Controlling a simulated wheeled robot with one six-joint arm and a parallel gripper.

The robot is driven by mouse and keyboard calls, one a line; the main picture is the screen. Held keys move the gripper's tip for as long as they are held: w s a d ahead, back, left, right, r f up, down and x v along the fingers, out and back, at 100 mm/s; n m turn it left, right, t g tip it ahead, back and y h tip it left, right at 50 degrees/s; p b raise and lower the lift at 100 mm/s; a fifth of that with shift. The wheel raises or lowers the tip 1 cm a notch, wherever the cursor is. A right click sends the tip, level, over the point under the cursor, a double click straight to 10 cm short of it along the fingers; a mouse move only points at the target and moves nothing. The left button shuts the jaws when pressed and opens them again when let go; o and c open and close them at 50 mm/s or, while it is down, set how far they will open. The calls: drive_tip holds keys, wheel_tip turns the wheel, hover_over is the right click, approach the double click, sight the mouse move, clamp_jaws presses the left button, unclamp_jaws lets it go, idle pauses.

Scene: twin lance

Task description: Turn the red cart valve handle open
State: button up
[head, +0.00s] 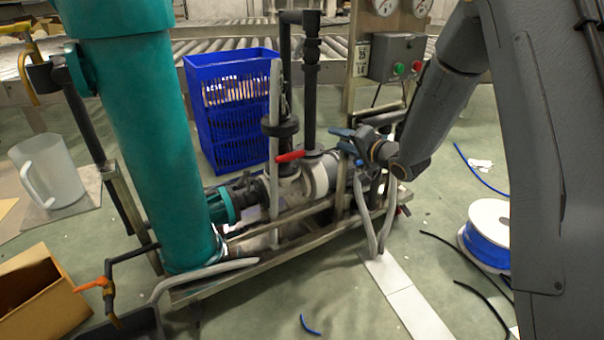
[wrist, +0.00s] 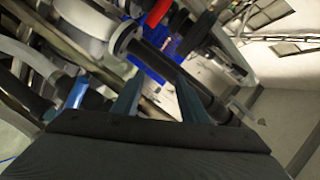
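The red valve handle (head: 290,156) is a short lever on the cart's pipework in the middle of the head view. It lies roughly level, sloping slightly, beside a dark vertical pipe. In the wrist view a red bar (wrist: 158,12), which looks like this handle, shows at the top edge, beyond the fingertips. My gripper (head: 336,139) is to the right of the handle, apart from it, with blue fingers pointing left. In the wrist view my gripper (wrist: 160,82) has its two fingers spread, with no object clearly held between them.
The pipe cart (head: 215,292) carries a tall teal cylinder (head: 150,140) and a control box (head: 396,58). A vertical grey post (head: 275,110) stands close to the handle's left. An orange-handled tap (head: 92,284) is at lower left. A blue crate (head: 230,110) stands behind.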

sight(300, 156)
drive_tip(key=a+f+g+y+b, duration=0.2)
drive_tip(key=a+f+y+b, duration=0.4)
drive_tip(key=f+y+b, duration=0.35)
drive_tip(key=shift+m+h, duration=0.3)
drive_tip(key=shift+h, duration=0.65)
drive_tip(key=shift+w+f+b+x, duration=0.15)
drive_tip(key=shift+f+b+x, duration=0.1)
drive_tip(key=shift+b+x, duration=0.8)
drive_tip(key=shift+w+f+b+x, duration=0.25)
drive_tip(key=shift+b+x, duration=0.35)
drive_tip(key=shift+x, duration=0.9)
drive_tip(key=shift+w+f+b+x, duration=0.1)
drive_tip(key=shift+f+b+x, duration=0.2)
drive_tip(key=shift+b+x, duration=0.75)
drive_tip(key=shift+w, duration=0.1)
drive_tip(key=shift+r+p, duration=0.1)
drive_tip(key=shift+p, duration=0.25)
clamp_jaws()
